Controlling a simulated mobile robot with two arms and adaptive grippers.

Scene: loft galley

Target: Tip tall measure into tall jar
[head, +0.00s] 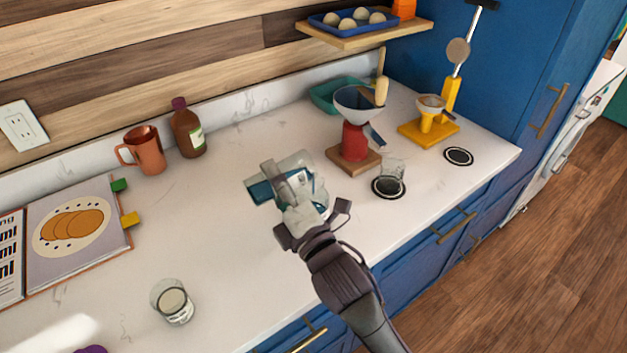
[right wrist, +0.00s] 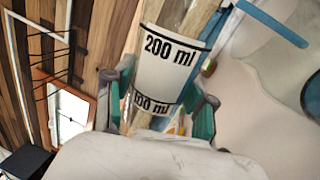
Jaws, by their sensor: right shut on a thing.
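My right gripper (head: 297,198) is shut on a clear measure (head: 298,165) and holds it above the middle of the counter. In the right wrist view the measure (right wrist: 170,62) has a white label reading 200 ml and 100 ml, between teal finger pads. The measure looks tilted; its contents cannot be made out. A small clear glass vessel (head: 393,170) stands on a dark round mat (head: 388,190) to the right. Another clear glass (head: 172,302) with pale contents stands at the front left. I cannot tell which one is the tall jar. My left gripper is not in view.
A red stand with a funnel (head: 355,140) and a yellow stand (head: 428,125) are at the right, near an empty dark round mat (head: 458,156). A copper mug (head: 145,150), brown bottle (head: 187,130) and open book (head: 75,235) are at the left. The counter's left centre is clear.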

